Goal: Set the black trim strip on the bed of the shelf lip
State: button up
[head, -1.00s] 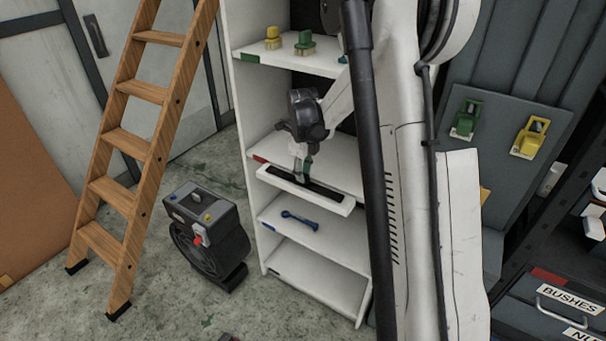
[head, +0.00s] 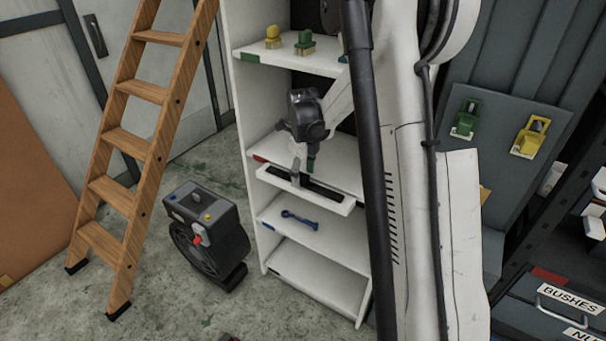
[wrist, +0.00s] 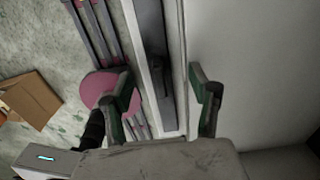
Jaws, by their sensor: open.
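The black trim strip (head: 322,190) lies along the white shelf lip (head: 344,208) at the front of the middle shelf. My gripper (head: 303,168) is just above the strip in the head view. In the wrist view my gripper (wrist: 165,95) is open, with one green-padded finger on each side of the strip and lip, and nothing is held between them.
A blue wrench (head: 300,220) lies on the shelf below. A wooden ladder (head: 140,145) and a dark floor machine (head: 208,235) stand to the left. A cardboard box (wrist: 30,100) shows in the wrist view.

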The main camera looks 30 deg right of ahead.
aim_at(303, 173)
jog(key=shift+r, duration=0.1)
jog(key=shift+r+p, duration=1.65)
jog(key=shift+r, duration=1.75)
jog(key=shift+s+a+r, duration=0.1)
jog(key=shift+r, duration=0.1)
jog(key=s+a+r+n+t, duration=0.3)
jog(key=s+a+r+n, duration=0.85)
jog(key=r+n, duration=0.2)
jog(key=s+a+n+t, duration=0.2)
jog(key=s+a+n, duration=0.1)
jog(key=s+n, duration=0.5)
jog(key=s+a+n+t, duration=0.2)
jog(key=s+a+n, duration=0.2)
jog(key=s+n, duration=0.4)
jog(key=shift+r+n, duration=0.15)
jog(key=shift+n, duration=0.3)
